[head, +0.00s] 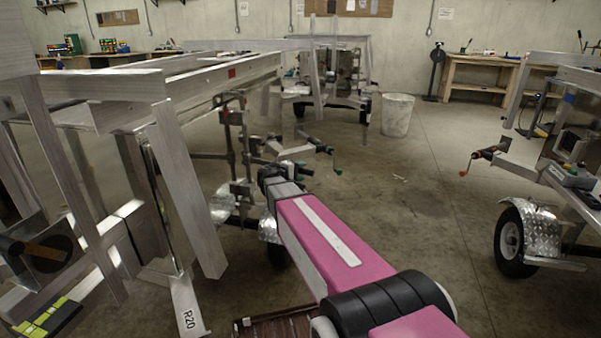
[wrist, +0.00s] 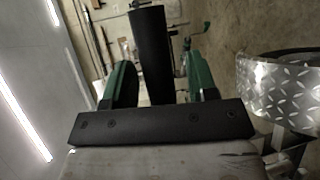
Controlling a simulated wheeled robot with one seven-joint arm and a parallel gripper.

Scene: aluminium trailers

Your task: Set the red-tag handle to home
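A small red tag (head: 232,73) is on the side rail of the left trailer. A crank with a green grip (head: 338,171) sticks out just beyond my gripper. It seems to belong to the left trailer, and a green crank end also shows in the wrist view (wrist: 205,28). My gripper (head: 304,168) is beside that trailer's front hardware. In the wrist view its two green fingers (wrist: 160,82) stand apart. A black bar (wrist: 150,45) shows between them with gaps at both sides; I cannot tell what it belongs to.
A right trailer (head: 560,170) has a crank with an orange-red knob (head: 463,173) and a wheel under a tread-plate fender (head: 541,230). A pale bin (head: 397,115) and a workbench (head: 475,78) stand behind.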

